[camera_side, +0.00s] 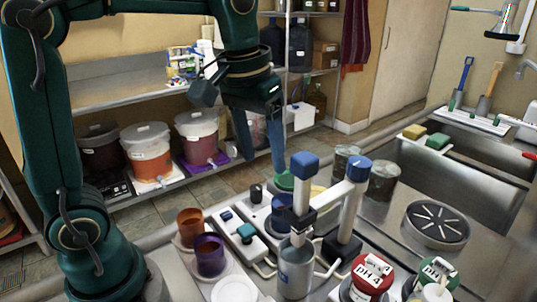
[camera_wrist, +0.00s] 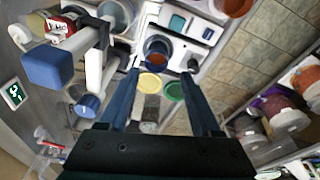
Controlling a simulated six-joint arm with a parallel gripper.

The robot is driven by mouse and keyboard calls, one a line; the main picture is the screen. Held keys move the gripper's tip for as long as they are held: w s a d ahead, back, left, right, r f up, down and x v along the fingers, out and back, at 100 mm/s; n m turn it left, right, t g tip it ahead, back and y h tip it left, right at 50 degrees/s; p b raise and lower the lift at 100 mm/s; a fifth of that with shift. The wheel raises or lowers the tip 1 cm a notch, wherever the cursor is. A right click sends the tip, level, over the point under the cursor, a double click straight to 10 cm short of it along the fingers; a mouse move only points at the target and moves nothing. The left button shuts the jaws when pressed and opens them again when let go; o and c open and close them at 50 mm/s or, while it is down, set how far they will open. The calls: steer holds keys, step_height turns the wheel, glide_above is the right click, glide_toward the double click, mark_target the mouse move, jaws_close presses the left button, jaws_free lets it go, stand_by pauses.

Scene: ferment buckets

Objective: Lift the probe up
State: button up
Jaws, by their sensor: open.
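The probe appears to be the white stick with a blue cap (camera_side: 304,166), upright over a grey bottle (camera_side: 295,270) in the side view. A second blue-capped white post (camera_side: 352,190) stands just right of it; I cannot surely tell which is the probe and which its stand. In the wrist view one large blue cap (camera_wrist: 48,66) and a smaller blue cap (camera_wrist: 87,105) lie left of my fingers. My gripper (camera_side: 263,165) is open and empty, pointing down, left of and apart from both. In the wrist view its fingers (camera_wrist: 158,70) straddle the view of a blue container (camera_wrist: 157,50).
A white meter (camera_side: 240,238), orange cup (camera_side: 190,222) and purple cup (camera_side: 210,255) stand left of the bottle. A red-lidded jar marked pH 4 (camera_side: 373,272) and a green-lidded jar (camera_side: 438,268) stand in front right. Grey canisters (camera_side: 384,180) and a sink (camera_side: 475,160) are behind right.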

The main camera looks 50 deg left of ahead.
steer(key=shift+w+f+n+g, duration=0.95)
steer(key=shift+w+f, duration=0.5)
steer(key=shift+w, duration=1.4)
steer(key=f, duration=1.2)
steer(key=shift+a+f, duration=0.15)
steer(key=shift+a, duration=0.05)
